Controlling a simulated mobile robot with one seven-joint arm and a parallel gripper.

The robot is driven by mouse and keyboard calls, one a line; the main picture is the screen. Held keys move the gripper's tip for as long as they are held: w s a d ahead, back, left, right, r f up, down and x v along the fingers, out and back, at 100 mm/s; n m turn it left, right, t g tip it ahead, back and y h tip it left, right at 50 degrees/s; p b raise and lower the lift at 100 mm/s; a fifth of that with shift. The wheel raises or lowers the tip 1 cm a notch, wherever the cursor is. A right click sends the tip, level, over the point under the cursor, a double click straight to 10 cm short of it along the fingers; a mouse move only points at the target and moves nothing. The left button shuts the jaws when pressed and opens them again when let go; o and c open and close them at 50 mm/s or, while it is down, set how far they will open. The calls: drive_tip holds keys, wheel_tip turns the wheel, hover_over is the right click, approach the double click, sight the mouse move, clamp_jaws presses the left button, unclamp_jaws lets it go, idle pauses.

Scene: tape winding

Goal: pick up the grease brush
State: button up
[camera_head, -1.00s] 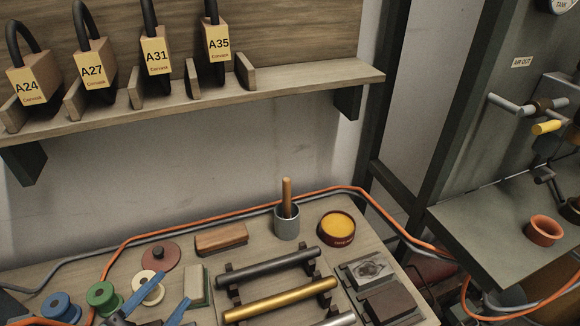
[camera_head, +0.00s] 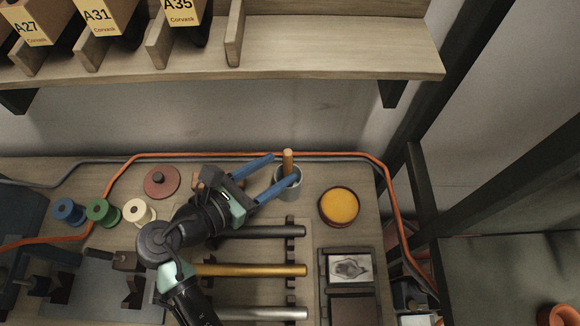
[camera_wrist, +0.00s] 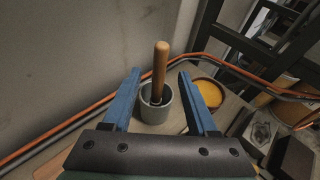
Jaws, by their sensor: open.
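The grease brush (camera_head: 288,158) stands handle up in a grey cup (camera_head: 289,190) at the back of the bench. Its bristle end is hidden inside the cup. My gripper (camera_head: 285,170) is open, with its blue fingers reaching toward the handle from the left. In the wrist view the brush handle (camera_wrist: 160,68) rises between the two fingers (camera_wrist: 158,78), slightly beyond them, and leans a little. The grey cup (camera_wrist: 157,112) shows below it. I see no contact between the fingers and the handle.
A round tin of yellow grease (camera_head: 339,206) stands right of the cup. Several rods (camera_head: 250,270) lie on racks in front. An orange hose (camera_head: 330,154) runs along the back edge, and a wooden shelf (camera_head: 330,50) overhangs behind. Coloured spools (camera_head: 103,211) stand at left.

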drive_tip(key=x, duration=0.7)
drive_tip(key=shift+w+d, duration=0.1)
drive_tip(key=shift+w, duration=0.05)
clamp_jaws()
